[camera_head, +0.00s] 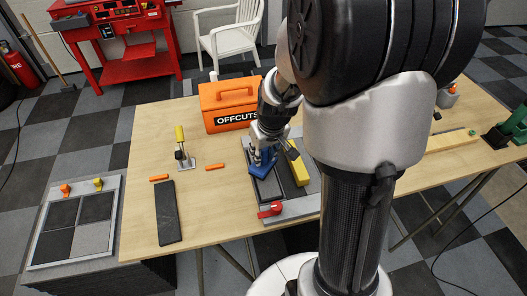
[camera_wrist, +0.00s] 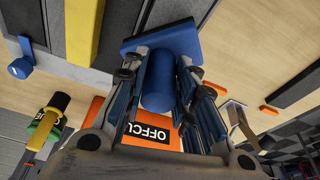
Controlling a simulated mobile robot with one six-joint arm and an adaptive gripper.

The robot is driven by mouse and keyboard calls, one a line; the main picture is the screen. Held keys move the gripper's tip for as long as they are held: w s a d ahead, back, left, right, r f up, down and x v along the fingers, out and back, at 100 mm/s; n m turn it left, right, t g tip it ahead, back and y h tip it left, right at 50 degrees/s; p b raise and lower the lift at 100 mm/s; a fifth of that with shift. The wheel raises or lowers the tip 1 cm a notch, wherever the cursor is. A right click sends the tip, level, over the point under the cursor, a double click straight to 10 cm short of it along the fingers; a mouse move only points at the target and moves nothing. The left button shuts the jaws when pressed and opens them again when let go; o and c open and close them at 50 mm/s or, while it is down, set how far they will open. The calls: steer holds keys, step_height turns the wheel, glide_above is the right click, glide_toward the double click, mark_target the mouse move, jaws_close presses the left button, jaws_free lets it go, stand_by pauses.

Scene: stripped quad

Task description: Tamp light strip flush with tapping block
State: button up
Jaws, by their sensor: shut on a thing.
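My gripper (camera_head: 264,146) is shut on the handle of the blue tapping block (camera_head: 262,164). In the wrist view the gripper (camera_wrist: 160,82) has one finger on each side of the round blue handle, with the block's flat blue plate (camera_wrist: 185,38) beyond the fingertips. The block is over the far end of a dark strip (camera_head: 269,188) on the grey board (camera_head: 310,202). I cannot tell whether it touches. A yellow bar (camera_head: 297,169) lies along the board, right of the block. I cannot clearly pick out the light strip; my arm hides part of the board.
A red clamp knob (camera_head: 270,210) sits at the board's near edge. An orange OFFCUTS box (camera_head: 230,105) stands behind. Left are a yellow-handled toggle clamp (camera_head: 181,145), orange wedges (camera_head: 215,167) and a loose dark slab (camera_head: 168,213). The table's left side has free room.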

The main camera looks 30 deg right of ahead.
steer(key=shift+f+b, duration=1.05)
steer(key=shift+f, duration=0.15)
stand_by(1.3)
steer(key=shift+r, duration=0.1)
steer(key=shift+r+p, duration=3.15)
steer(key=shift+r, duration=0.85)
steer(key=a+f+n, duration=0.1)
steer(key=a+f, duration=0.4)
steer(key=a, duration=0.7)
steer(key=shift+a+f, duration=0.2)
steer(key=shift+a, duration=0.05)
